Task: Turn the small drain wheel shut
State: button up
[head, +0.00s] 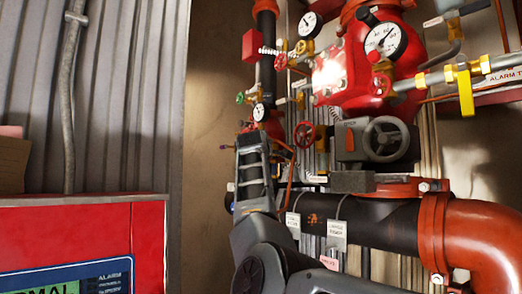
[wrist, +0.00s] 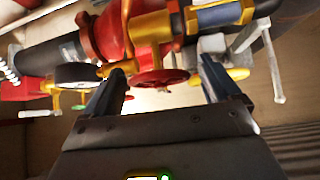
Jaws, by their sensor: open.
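A small red handwheel (wrist: 162,77) shows in the wrist view, seen nearly edge-on beneath a brass-yellow valve body (wrist: 152,27). My gripper (wrist: 162,84) is open, with one finger on each side of that wheel in the picture. I cannot tell whether either finger touches it. In the head view my arm reaches up to the pipework, and the fingertips are hidden or too small to make out. A red handwheel (head: 304,134) stands right of my arm there. Several red wheels show, and I cannot tell which one is between the fingers.
A large grey handwheel (head: 386,139) on a dark gearbox stands to the right. A gauge (head: 383,39) and a big red valve body (head: 340,72) are above. A black pipe (head: 380,222) with hanging tags crosses below. A red panel (head: 85,232) fills the lower left.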

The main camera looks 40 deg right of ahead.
jog(key=c, duration=1)
jog(key=shift+f, duration=0.1)
jog(key=shift+h, duration=0.3)
jog(key=shift+f+m+t+h+b, duration=0.1)
jog(key=shift+m+t+h+b, duration=0.25)
jog(key=shift+m, duration=0.45)
jog(key=shift+m+t+h+b, duration=0.25)
jog(key=shift+m+h+b, duration=0.2)
jog(key=shift+m+b, duration=0.4)
jog(key=shift+m+h+b, duration=0.45)
jog(key=shift+h+b, duration=0.15)
jog(key=shift+b, duration=0.25)
jog(key=shift+r, duration=0.2)
